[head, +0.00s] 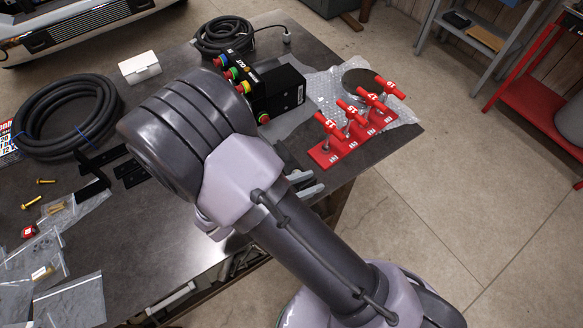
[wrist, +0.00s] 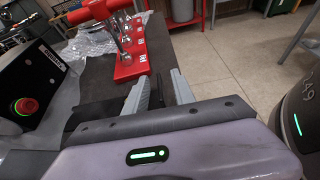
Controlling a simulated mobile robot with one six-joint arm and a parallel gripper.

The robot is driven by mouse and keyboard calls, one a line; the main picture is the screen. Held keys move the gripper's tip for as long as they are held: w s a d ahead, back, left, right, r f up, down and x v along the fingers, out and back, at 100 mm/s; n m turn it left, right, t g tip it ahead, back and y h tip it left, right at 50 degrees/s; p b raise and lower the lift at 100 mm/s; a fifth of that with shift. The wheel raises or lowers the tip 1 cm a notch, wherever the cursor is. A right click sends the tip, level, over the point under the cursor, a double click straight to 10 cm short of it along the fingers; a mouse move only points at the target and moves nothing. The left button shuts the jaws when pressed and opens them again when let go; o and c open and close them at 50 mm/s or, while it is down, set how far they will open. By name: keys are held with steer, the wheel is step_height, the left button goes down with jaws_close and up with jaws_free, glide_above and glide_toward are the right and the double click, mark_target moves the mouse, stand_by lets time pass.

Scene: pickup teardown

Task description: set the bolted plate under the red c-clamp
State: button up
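A row of red clamps with T-handles (head: 357,117) stands on a red base at the table's right end. They also show in the wrist view (wrist: 120,35), ahead of my fingers. I cannot tell which one the task's red c-clamp is. Flat black plates (head: 130,172) lie left of my arm, partly hidden by it; I cannot confirm that one is the bolted plate. My gripper (head: 306,186) is near the table's right edge, just in front of the red base.
A black control box (head: 280,90) with coloured buttons stands behind my arm. Bubble wrap (head: 325,90) lies behind the clamps. Coiled hose (head: 65,117), a white box (head: 139,67), brass bolts (head: 31,202) and plastic bags (head: 70,302) occupy the left. Open floor lies right of the table.

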jaws_close()
stand_by(1.3)
